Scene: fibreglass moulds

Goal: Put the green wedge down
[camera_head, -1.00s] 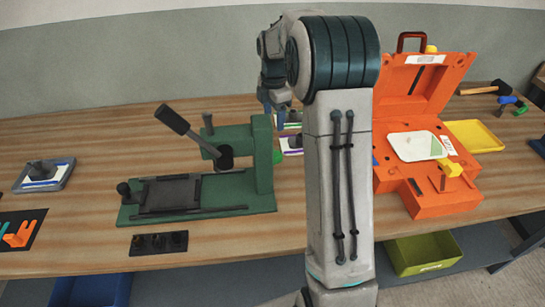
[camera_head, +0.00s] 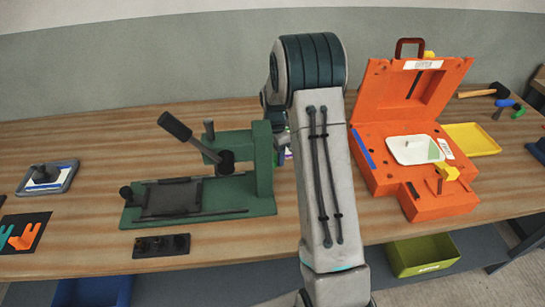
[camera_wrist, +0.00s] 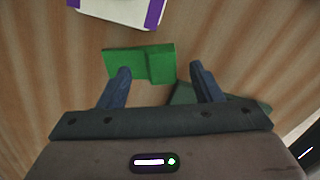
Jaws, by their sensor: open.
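The green wedge (camera_wrist: 138,64) shows in the wrist view as a bright green block with a stepped shape, over the wooden table top. My gripper (camera_wrist: 160,78) is open, its two dark blue fingers spread apart. The left fingertip overlaps the wedge's lower left part; whether it touches is unclear. The right fingertip is clear of the wedge, with a gap between them. I cannot tell whether the wedge rests fully on the table. In the head view my arm hides the gripper's fingers, and I cannot make out the wedge there.
A green lever press (camera_head: 262,165) stands left of my arm. An open orange case (camera_head: 385,190) stands to the right. A white card with purple edges (camera_wrist: 120,8) lies just beyond the wedge. A black peg block (camera_head: 161,246) lies near the front edge.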

